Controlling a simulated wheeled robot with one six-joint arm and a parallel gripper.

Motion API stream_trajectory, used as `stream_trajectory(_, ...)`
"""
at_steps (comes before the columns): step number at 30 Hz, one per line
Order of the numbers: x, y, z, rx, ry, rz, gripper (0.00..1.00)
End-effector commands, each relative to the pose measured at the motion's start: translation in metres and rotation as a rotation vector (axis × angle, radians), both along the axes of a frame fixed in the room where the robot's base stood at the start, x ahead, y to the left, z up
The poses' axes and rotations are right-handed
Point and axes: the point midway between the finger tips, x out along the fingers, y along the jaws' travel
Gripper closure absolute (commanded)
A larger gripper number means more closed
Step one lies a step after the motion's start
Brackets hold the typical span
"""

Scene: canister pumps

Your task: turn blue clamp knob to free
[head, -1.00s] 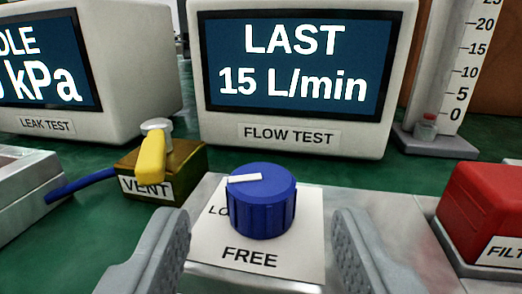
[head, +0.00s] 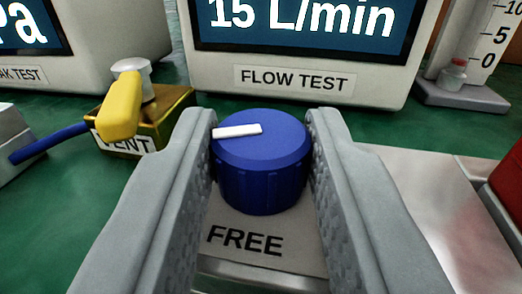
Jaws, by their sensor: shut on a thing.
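The blue clamp knob (head: 261,170) stands upright on a pale label plate in the middle of the head view. Its white pointer bar (head: 237,131) lies on the top and points left. The word FREE (head: 245,241) shows on the plate in front of the knob. The other word, at the knob's left, is hidden behind my left finger. My gripper (head: 262,150) is around the knob, one finger on each side, shut on it.
A vent block (head: 150,115) with a yellow lever (head: 121,108) stands at the left, a blue tube (head: 55,139) beside it. The flow test box (head: 300,75) stands behind. A red block (head: 510,185) is at the right edge. A scale stand (head: 465,92) is at the back right.

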Motion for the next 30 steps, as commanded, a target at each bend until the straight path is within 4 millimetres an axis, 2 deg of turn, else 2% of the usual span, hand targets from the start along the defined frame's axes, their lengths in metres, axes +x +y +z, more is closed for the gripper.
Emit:
stream_trajectory(21, 0.0010, -0.0047, 0.0017, -0.001, -0.005, 0.241, 0.94)
stream_trajectory(30, 0.0006, -0.0039, 0.0014, 0.000, -0.003, 0.264, 0.94)
